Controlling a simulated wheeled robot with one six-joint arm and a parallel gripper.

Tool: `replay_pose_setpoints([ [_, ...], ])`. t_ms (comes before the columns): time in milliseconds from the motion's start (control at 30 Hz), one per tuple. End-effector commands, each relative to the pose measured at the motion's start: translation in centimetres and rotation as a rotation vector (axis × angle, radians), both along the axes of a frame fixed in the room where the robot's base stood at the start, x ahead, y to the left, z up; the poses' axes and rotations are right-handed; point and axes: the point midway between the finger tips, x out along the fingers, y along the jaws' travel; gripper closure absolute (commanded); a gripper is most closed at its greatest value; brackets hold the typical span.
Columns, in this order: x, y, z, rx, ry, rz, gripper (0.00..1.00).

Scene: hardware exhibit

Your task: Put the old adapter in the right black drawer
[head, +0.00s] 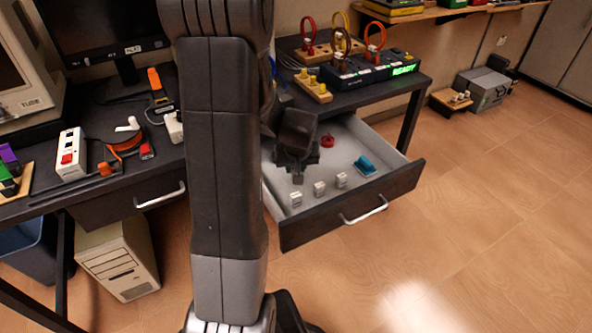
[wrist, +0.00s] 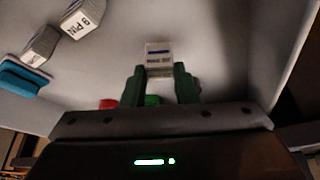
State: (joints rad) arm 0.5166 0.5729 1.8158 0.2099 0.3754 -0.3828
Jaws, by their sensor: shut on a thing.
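The right black drawer (head: 372,207) is pulled open, with a pale grey lining. My gripper (head: 298,178) points down inside it, toward the left part. In the wrist view my gripper's green fingers (wrist: 159,85) are shut on a small white adapter (wrist: 158,58) with a blue stripe and printed label. In the head view my gripper mostly hides the adapter. Whether it touches the drawer floor is unclear.
Several items lie in the drawer: white blocks (head: 319,188) along the front, a teal item (head: 365,165) at right and a red round item (head: 327,141) behind. The left drawer (head: 130,202) is closed. Desktop equipment, including a READY box (head: 372,72), stands behind.

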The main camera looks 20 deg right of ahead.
Motion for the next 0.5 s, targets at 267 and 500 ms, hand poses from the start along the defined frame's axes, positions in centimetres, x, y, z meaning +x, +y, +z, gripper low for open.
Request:
replay_pose_setpoints([
  [267, 0.0, -0.02, -1.1, -0.001, -0.001, 0.0, 0.96],
  [500, 0.0, -0.02, -1.37, -0.002, -0.001, 0.001, 0.62],
])
